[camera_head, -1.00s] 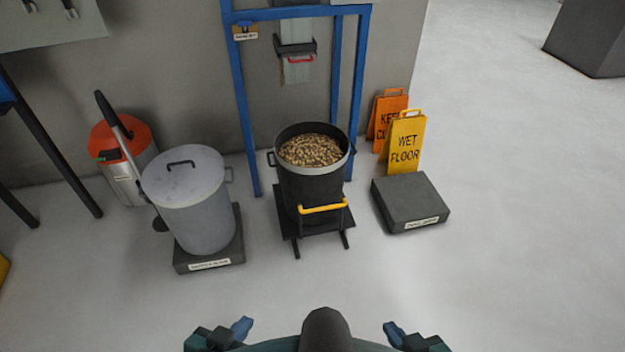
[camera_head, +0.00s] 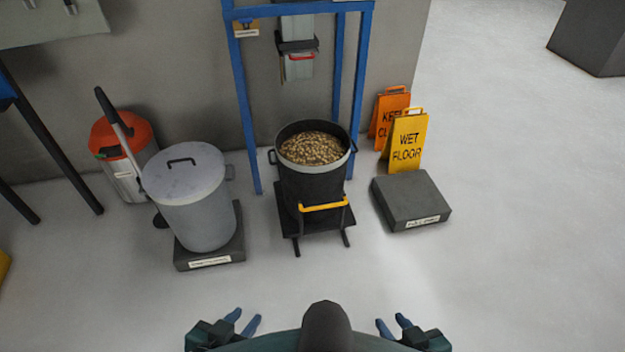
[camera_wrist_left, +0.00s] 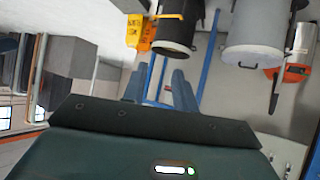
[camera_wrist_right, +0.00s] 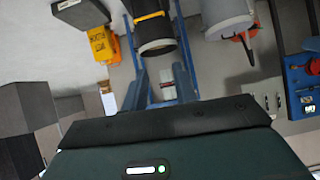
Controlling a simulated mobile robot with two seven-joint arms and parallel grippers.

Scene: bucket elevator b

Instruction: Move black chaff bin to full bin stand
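The black chaff bin (camera_head: 312,184) stands upright on a low dark wheeled platform (camera_head: 319,222) with a yellow handle (camera_head: 325,206). It is filled with tan chaff, and has a pale rim and side handles. The full bin stand looks to be the low dark grey block (camera_head: 411,200) to its right, with a small label; its top is empty. My left gripper (camera_head: 243,321) and right gripper (camera_head: 393,325) are both open and empty at the bottom of the head view, well apart from the bin. The bin also shows in the left wrist view (camera_wrist_left: 175,32) and right wrist view (camera_wrist_right: 155,32).
A grey lidded bin (camera_head: 188,203) sits on a similar block (camera_head: 209,252) at left, beside an orange-topped canister (camera_head: 122,150). A blue frame (camera_head: 246,110) stands behind the black bin. Wet floor signs (camera_head: 406,143) stand behind the empty block. The floor in front is clear.

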